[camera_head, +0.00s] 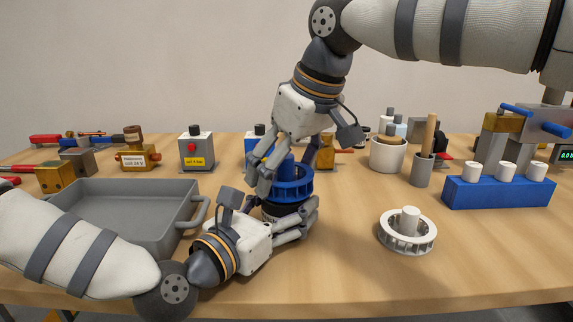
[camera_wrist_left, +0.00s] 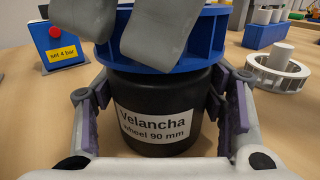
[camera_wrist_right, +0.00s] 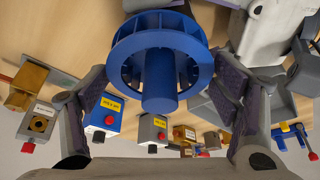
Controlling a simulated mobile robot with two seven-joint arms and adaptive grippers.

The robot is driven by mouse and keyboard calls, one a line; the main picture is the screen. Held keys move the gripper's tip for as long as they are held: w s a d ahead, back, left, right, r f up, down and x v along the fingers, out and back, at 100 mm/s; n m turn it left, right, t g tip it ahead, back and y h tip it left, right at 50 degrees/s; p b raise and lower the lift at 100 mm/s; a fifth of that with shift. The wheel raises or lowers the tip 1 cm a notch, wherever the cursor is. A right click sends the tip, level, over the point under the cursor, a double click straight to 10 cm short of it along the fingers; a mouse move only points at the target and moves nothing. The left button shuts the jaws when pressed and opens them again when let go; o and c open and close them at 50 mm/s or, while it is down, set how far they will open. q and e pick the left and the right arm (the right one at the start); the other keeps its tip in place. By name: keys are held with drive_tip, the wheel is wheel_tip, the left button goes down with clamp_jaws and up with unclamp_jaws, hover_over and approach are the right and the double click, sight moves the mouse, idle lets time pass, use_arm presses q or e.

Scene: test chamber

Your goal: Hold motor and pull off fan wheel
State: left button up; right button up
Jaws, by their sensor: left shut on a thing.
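The black motor (camera_wrist_left: 160,118) stands upright on the table, labelled "Velancha wheel 90 mm". The blue fan wheel (camera_head: 292,188) sits on top of it, with its hub pointing up. My left gripper (camera_head: 298,220) is low and shut around the motor's sides. My right gripper (camera_head: 268,178) reaches down from above beside the fan wheel. In the right wrist view its fingers are spread, with the blue wheel (camera_wrist_right: 160,57) and hub between them and gaps on both sides. Two of its fingers hide part of the wheel in the left wrist view.
A white fan wheel (camera_head: 407,236) lies to the right on the table (camera_head: 350,265). A grey tray (camera_head: 130,205) stands at left. A blue block with white pegs (camera_head: 490,192), cups (camera_head: 388,155) and small labelled boxes (camera_head: 197,150) stand around. The front right table is clear.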

drive_tip(key=c, duration=0.8)
use_arm(q)
drive_tip(key=shift+f, duration=0.1)
use_arm(e)
drive_tip(key=shift+r, duration=0.7)
drive_tip(key=shift+r, duration=1.8)
drive_tip(key=shift+r, duration=0.1)
drive_tip(key=shift+r, duration=1.4)
use_arm(q)
drive_tip(key=o, duration=1.2)
